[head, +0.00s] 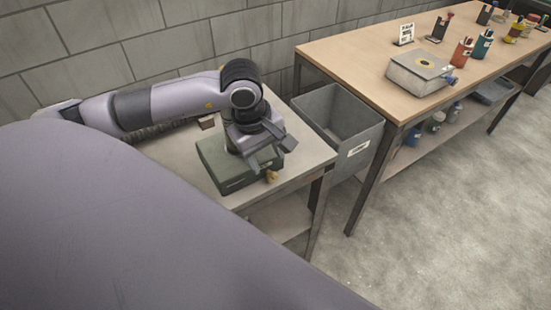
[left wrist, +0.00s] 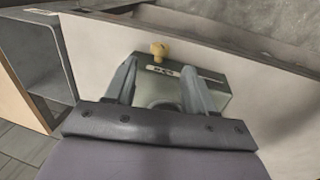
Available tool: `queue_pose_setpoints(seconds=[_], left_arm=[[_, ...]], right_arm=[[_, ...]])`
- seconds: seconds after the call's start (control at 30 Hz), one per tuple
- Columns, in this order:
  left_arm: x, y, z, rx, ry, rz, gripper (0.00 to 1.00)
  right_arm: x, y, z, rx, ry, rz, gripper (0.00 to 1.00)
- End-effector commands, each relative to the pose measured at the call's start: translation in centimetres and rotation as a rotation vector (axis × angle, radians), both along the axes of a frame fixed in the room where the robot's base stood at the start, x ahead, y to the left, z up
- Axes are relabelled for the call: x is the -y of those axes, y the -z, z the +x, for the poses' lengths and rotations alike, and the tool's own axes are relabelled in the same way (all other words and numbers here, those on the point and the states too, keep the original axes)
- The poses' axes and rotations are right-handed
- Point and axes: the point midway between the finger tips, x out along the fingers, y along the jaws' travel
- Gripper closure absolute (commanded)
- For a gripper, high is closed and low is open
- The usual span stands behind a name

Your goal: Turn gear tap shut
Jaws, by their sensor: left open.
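A grey-green box (head: 212,165) sits on the small light table, with a small brass-coloured tap (head: 272,176) at its front side. In the left wrist view the tap (left wrist: 158,49) shows as a yellowish knob at the far edge of the box (left wrist: 176,68), beside a pale marking. My left gripper (head: 272,154) is above the box, close to the tap in the head view. My right gripper is out of view.
A grey open bin (head: 357,133) stands right of the small table (head: 290,178). Beyond it is a long wooden workbench (head: 345,52) with a grey device (head: 420,72) and several bottles. A block wall runs behind. The floor at right is clear.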

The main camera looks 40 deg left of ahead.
Motion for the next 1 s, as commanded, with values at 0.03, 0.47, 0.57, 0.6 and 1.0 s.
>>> queue_pose_setpoints(seconds=[0.03,0.47,0.57,0.6,1.0], left_arm=[[0.1,0.7,0.0,-0.005,0.001,-0.001,0.46],[0.5,6.1,1.1,-0.004,0.001,-0.002,0.46],[0.5,6.4,1.1,-0.003,0.0,-0.001,0.46],[0.5,6.5,1.1,-0.003,0.0,-0.001,0.46],[0.5,6.5,1.1,-0.003,0.001,-0.001,1.0]], right_arm=[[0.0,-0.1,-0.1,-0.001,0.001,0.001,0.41],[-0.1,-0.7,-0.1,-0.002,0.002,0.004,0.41],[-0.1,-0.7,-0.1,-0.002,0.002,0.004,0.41],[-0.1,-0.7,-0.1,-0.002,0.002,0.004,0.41],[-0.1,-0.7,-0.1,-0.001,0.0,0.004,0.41]])
